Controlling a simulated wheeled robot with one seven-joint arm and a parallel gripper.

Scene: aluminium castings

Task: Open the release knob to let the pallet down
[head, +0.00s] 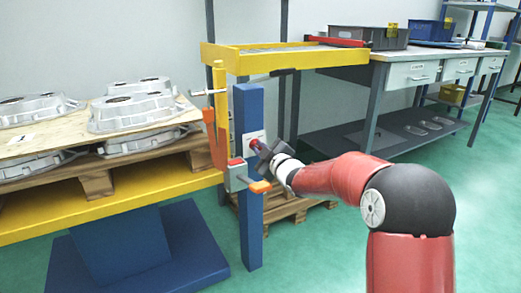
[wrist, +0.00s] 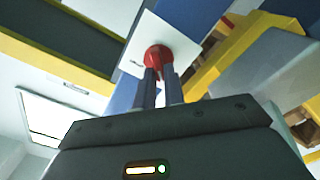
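The red release knob (wrist: 157,56) sits on a white plate (wrist: 172,38) in the wrist view. In the head view the plate is on the blue post (head: 249,200), and the knob is mostly hidden by my gripper (head: 259,148). In the wrist view my gripper's two fingers (wrist: 159,72) are close together, with their tips against the knob and some red showing between them; they look shut on it. The wooden pallet (head: 98,184) rests on a raised yellow platform (head: 120,200) at the left, carrying a board and several aluminium castings (head: 135,110).
A workbench (head: 415,72) with bins stands at the back right. The green floor (head: 480,200) at right is clear.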

